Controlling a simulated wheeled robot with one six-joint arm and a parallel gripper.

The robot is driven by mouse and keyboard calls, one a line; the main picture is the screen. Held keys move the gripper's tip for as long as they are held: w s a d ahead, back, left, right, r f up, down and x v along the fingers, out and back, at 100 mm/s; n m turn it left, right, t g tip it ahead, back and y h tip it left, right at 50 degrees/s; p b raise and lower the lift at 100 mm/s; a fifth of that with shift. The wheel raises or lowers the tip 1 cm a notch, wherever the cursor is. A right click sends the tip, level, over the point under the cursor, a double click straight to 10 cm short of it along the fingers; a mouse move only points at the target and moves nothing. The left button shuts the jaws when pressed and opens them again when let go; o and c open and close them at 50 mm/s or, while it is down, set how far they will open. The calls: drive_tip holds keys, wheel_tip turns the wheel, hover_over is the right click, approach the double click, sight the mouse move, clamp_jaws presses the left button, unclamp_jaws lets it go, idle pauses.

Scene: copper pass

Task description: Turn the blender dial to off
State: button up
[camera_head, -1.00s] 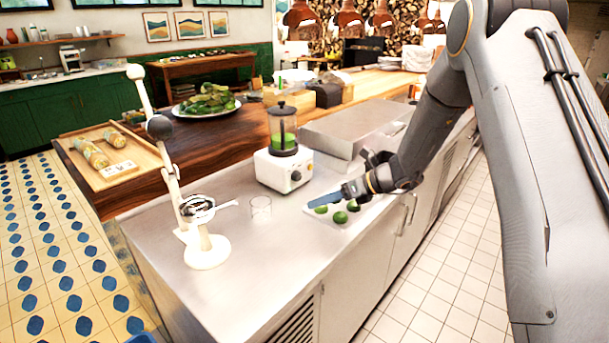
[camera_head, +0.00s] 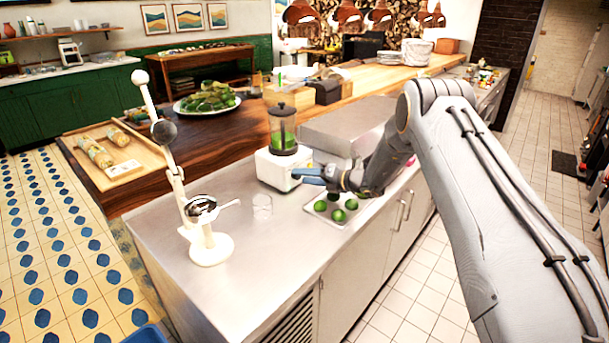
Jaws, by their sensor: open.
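The blender (camera_head: 272,171) has a white base and a clear jar (camera_head: 284,131) with green contents and a dark lid. It stands upright on the steel counter. My gripper (camera_head: 305,175) is open, with its blue fingers just right of the base's front face, close to the dial side. The dial is hidden behind or beside the fingers, so I cannot tell its setting or whether the fingers touch it.
A tray (camera_head: 341,221) with several green limes lies below my gripper. A steel box (camera_head: 340,130) sits behind my arm.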

drive_tip(key=shift+w+a+f, duration=0.1)
drive_tip(key=shift+w+a, duration=0.05)
drive_tip(key=shift+a, duration=0.2)
drive_tip(key=c, duration=1)
drive_tip(key=n+t+b, duration=0.1)
drive_tip(key=n+b, duration=0.1)
drive_tip(key=n+h+b, duration=0.1)
drive_tip(key=n+b, duration=0.1)
drive_tip(key=b, duration=0.1)
drive_tip(key=shift+f+n+t+h, duration=0.15)
drive_tip(key=shift+n+t+h, duration=0.15)
drive_tip(key=shift+n+t, duration=0.1)
drive_tip(key=n+b, duration=0.2)
drive_tip(key=b, duration=0.1)
drive_tip(key=shift+s+a+f+t+h+b, duration=0.1)
drive_tip(key=shift+s+t+h+b, duration=0.1)
drive_tip(key=shift+t+h+b, duration=0.15)
drive_tip(key=n+t+b, duration=0.1)
drive_tip(key=n+b, duration=0.1)
drive_tip(key=shift+b, duration=0.3)
drive_tip(key=shift+r, duration=0.2)
